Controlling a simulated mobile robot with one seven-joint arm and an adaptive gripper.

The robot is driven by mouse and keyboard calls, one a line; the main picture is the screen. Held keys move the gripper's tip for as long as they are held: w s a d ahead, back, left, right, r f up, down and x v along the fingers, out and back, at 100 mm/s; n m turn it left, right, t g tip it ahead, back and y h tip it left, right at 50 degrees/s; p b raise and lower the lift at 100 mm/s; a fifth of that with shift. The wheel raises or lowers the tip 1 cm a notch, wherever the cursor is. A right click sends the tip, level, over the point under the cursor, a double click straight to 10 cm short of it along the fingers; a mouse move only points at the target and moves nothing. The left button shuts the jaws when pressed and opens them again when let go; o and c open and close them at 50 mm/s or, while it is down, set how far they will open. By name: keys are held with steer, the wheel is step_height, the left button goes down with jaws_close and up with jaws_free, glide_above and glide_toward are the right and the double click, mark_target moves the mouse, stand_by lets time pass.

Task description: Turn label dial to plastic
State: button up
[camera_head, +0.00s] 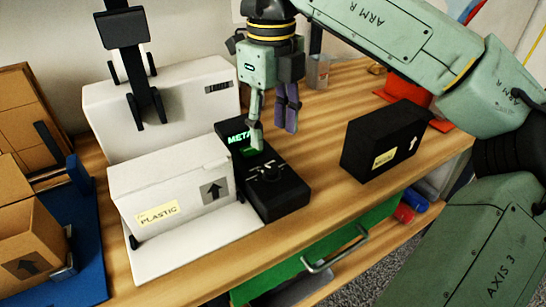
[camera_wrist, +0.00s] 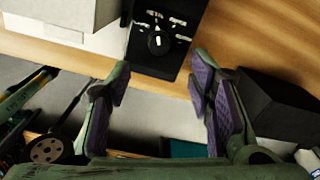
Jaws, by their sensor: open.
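The label dial (camera_head: 266,171) is a dark knob on the sloped front of a black box (camera_head: 291,195). The box's small screen (camera_head: 240,139) shows green text starting "META", the rest hidden behind a finger. In the wrist view the dial (camera_wrist: 158,42) shows near the top centre, with white marks around it. My gripper (camera_head: 272,130) points down above and behind the dial in the head view, its fingers apart. In the wrist view the open, empty gripper (camera_wrist: 160,95) has its purple-padded fingers left and right, with the dial beyond the tips. No contact with the dial shows.
A white box labelled PLASTIC (camera_head: 172,191) stands close left of the dial box on a white base. A black box (camera_head: 383,142) with a yellow label stands to the right. Bare wood table (camera_head: 325,178) lies between. A green drawer with a handle (camera_head: 335,250) is below.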

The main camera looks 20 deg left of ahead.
mark_target(272, 169)
step_height(272, 169, down, 9)
steer(key=shift+r+p, duration=0.2)
steer(key=shift+p, duration=0.25)
steer(key=shift+c, duration=0.5)
jaws_close()
